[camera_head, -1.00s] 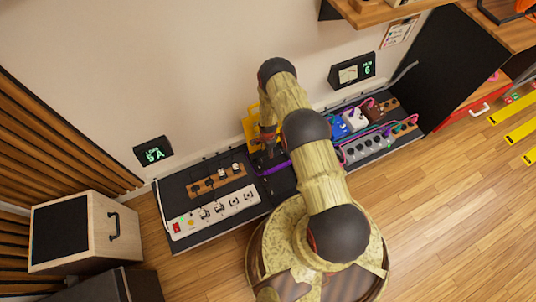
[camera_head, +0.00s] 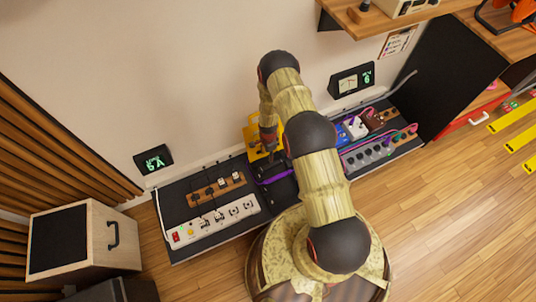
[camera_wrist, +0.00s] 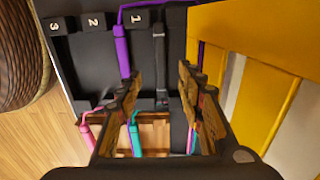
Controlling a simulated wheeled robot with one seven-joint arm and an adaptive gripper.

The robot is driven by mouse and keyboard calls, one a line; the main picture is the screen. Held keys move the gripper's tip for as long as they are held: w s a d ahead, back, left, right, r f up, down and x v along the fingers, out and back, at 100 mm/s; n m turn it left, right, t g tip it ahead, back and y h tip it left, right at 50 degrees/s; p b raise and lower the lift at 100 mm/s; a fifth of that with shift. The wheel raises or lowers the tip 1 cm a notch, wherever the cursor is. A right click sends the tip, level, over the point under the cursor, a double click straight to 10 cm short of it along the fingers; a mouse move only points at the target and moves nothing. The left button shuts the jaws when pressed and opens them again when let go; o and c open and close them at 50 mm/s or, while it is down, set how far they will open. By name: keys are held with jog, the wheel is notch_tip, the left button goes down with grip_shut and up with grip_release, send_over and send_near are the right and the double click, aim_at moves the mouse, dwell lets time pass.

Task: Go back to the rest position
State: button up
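My arm reaches from my round base (camera_head: 265,270) over the black board (camera_head: 215,225) by the wall. My gripper (camera_head: 268,150) points down beside a yellow stand (camera_head: 250,135), and my arm partly hides it in the head view. In the wrist view my gripper (camera_wrist: 160,85) has its two fingers spread wide, with nothing held between them. Below the fingers are black blocks numbered 1, 2 and 3, with a purple plug (camera_wrist: 122,50) in one. The yellow stand also shows close on the right of the wrist view (camera_wrist: 262,85).
A white power strip (camera_head: 215,222) lies on the board's left part. Pedals with coloured cables (camera_head: 365,135) stand on its right part. A speaker cabinet (camera_head: 85,240) is at the left. A wooden shelf (camera_head: 390,20) juts out above.

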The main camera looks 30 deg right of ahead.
dwell(0.3)
jog(key=s+a+r+n+g, duration=0.2)
jog(key=s+r+n+g, duration=0.35)
jog(key=s, duration=0.55)
notch_tip(320, 180, up, 37)
jog(key=s+a+n+t+p, duration=0.2)
jog(key=a+n+t+p, duration=0.1)
jog(key=n, duration=0.6)
jog(key=s+a+r+n+t+p, duration=0.1)
jog(key=s+r, duration=0.3)
jog(key=r, duration=0.7)
jog(key=s+a+r+n+t+p, duration=0.1)
jog(key=s+r+t, duration=0.3)
jog(key=r, duration=0.8)
jog(key=s+a+r+n+t+p, duration=0.1)
jog(key=s+r, duration=0.4)
jog(key=r, duration=0.6)
jog(key=shift+a+r+t+p, duration=0.2)
jog(key=shift+a+t+p, duration=0.3)
jog(key=shift+t, duration=0.45)
jog(key=shift+o, duration=1.1)
jog(key=shift+s+a+r+n, duration=0.15)
jog(key=shift+s+r+n, duration=0.1)
jog(key=shift+r, duration=0.25)
jog(key=o, duration=0.4)
jog(key=shift+w, duration=0.1)
jog(key=shift+c, duration=0.2)
